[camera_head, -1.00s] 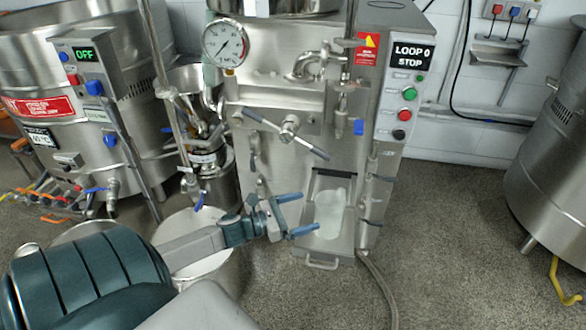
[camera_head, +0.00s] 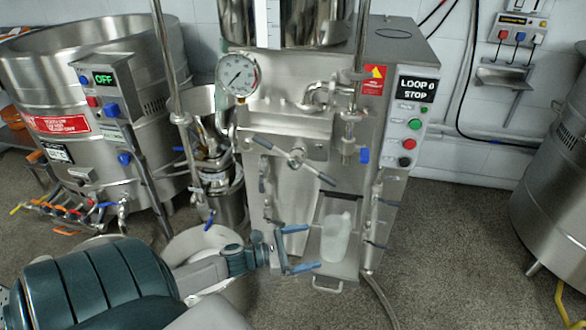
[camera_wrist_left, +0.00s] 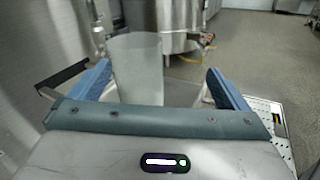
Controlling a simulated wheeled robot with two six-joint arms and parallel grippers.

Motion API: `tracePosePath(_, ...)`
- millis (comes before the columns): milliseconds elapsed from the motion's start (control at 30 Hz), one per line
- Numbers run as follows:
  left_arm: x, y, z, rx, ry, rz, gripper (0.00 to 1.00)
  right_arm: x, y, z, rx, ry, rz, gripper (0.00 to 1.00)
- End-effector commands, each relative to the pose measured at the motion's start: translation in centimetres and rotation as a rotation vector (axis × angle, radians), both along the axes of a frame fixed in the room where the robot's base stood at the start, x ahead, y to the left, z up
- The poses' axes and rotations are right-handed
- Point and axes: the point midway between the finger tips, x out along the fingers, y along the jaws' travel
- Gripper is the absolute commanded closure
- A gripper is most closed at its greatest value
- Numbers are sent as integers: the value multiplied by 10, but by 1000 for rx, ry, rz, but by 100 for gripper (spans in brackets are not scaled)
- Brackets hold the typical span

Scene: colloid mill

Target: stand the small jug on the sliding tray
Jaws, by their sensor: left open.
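The small jug (camera_head: 337,238) is translucent white and stands upright on the metal sliding tray (camera_head: 331,270) at the foot of the mill. My left gripper (camera_head: 314,247) is open just left of the jug, its blue fingers pointing toward it. In the left wrist view the jug (camera_wrist_left: 137,68) shows beyond the crossbar of the open gripper (camera_wrist_left: 157,80), between the two fingers and nearer the left one. Its lower part is hidden there. I cannot tell whether a finger touches it. My right gripper is not in view.
The mill body (camera_head: 300,195) rises behind the tray, with a crossed handle (camera_head: 296,156) and valves above. A hose (camera_head: 380,295) runs on the floor at the right.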

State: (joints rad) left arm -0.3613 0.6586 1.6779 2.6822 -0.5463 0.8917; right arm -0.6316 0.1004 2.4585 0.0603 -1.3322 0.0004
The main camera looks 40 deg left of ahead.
Motion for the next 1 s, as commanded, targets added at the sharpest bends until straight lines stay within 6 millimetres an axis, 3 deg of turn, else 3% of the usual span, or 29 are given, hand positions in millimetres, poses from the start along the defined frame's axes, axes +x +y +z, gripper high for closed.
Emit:
tracePosePath(200, -51, -99, -2, 405, -250, -275, 3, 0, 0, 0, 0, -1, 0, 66)
tracePosePath(300, -78, -139, -7, 616, -382, -407, 3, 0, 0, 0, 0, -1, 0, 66)
tracePosePath(500, -124, -191, -23, 1052, -623, -649, 3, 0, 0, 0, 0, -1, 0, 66)
tracePosePath(600, -141, -203, -30, 1274, -719, -761, 3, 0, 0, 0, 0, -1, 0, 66)
tracePosePath(733, -158, -205, -37, 1566, -802, -907, 3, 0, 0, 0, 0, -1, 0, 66)
tracePosePath(1000, -179, -165, -30, 2117, -772, -1213, 3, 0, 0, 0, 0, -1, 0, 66)
